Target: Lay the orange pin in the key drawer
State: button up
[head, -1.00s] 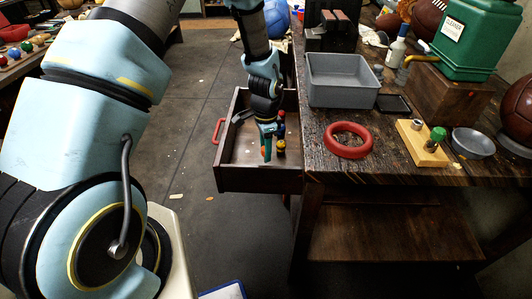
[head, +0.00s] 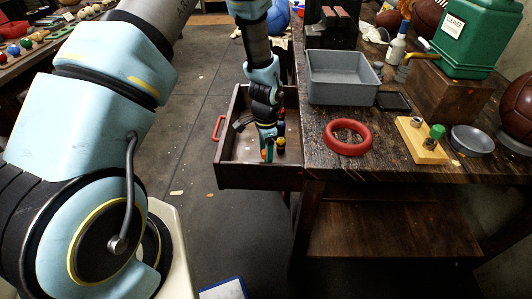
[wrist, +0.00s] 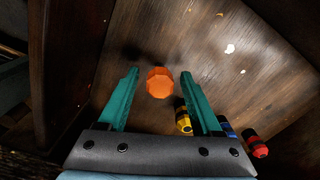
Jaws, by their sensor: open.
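The orange pin (wrist: 160,83) shows end-on as an orange faceted face between my gripper's spread fingers in the wrist view, with gaps on both sides. My gripper (wrist: 161,92) is open and points down into the open key drawer (head: 258,176). In the head view my gripper (head: 267,143) is low inside the drawer, and a bit of orange (head: 264,155) shows beside its fingers. The drawer's bare wooden floor (wrist: 235,75) fills much of the wrist view. Whether the pin touches the floor I cannot tell.
A yellow-and-black pin (wrist: 182,117), a blue one (wrist: 227,127) and a red one (wrist: 255,144) lie by the right finger. The drawer wall (wrist: 60,60) is close on the left. The bench right of the drawer holds a red ring (head: 348,137) and a grey bin (head: 344,78).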

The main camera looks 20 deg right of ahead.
notch_tip(320, 180, up, 12)
jog(key=b, duration=0.3)
jog(key=shift+r, duration=0.2)
jog(key=w+a+r+n, duration=0.1)
jog(key=a+r+n, duration=0.25)
jog(key=a, duration=0.45)
jog(key=w+a+r+n, duration=0.1)
jog(key=a+r+n, duration=0.25)
jog(key=a, duration=0.35)
jog(key=s+a+r+n, duration=0.1)
jog(key=s+a+n, duration=0.2)
jog(key=a+n, duration=0.2)
jog(key=s+a+r+n+t, duration=0.1)
jog(key=a+n, duration=0.4)
jog(key=a, duration=0.5)
jog(key=shift+s+r+n+t, duration=0.3)
jog(key=shift+s+r, duration=0.25)
jog(key=shift+s, duration=0.45)
jog(key=shift+a, duration=0.1)
